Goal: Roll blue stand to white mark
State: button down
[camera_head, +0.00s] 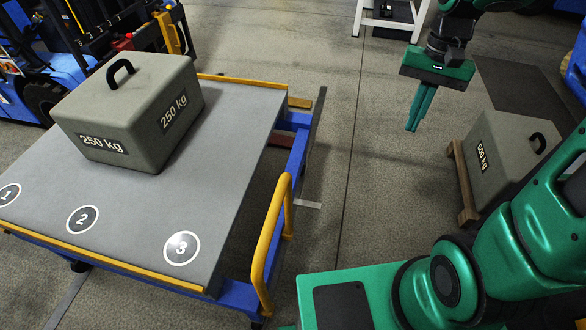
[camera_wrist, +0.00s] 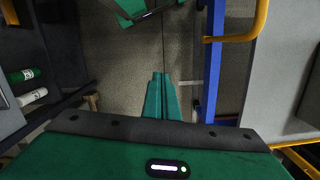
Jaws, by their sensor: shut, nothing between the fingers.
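The blue stand (camera_head: 220,180) is a low cart with a grey top, blue frame and yellow edge strips. It fills the left half of the head view, and its yellow handle (camera_head: 265,245) rises at its right side. A white mark (camera_head: 307,204) lies on the floor just right of the stand, partly hidden by it. My gripper (camera_head: 413,129) is shut and empty, pointing down over open floor to the right of the stand, apart from it. In the wrist view, my closed fingers (camera_wrist: 161,75) show left of the stand's blue rail (camera_wrist: 213,70) and handle (camera_wrist: 250,30).
A 250 kg weight (camera_head: 140,115) sits on the stand, behind circles numbered 1 to 3. A 500 kg weight (camera_head: 500,150) on a wooden pallet (camera_head: 462,185) stands at right. A blue forklift (camera_head: 60,70) is at back left. Floor between stand and pallet is clear.

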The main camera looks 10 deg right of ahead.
jog(key=w+a+f+g, duration=0.1)
jog(key=w+a+f, duration=0.3)
jog(key=a, duration=0.3)
jog(key=w+a+f+g+y, duration=0.1)
jog(key=w+a+f, duration=0.4)
jog(key=a, duration=0.3)
jog(key=w+a+f+g, duration=0.1)
jog(key=w+a+f, duration=0.3)
jog(key=a, duration=0.3)
jog(key=s+a+f, duration=0.4)
jog(key=s+f, duration=0.2)
jog(key=f, duration=0.3)
jog(key=shift+s+a+f, duration=0.2)
jog(key=shift+s+f, duration=0.1)
jog(key=shift+f, duration=0.05)
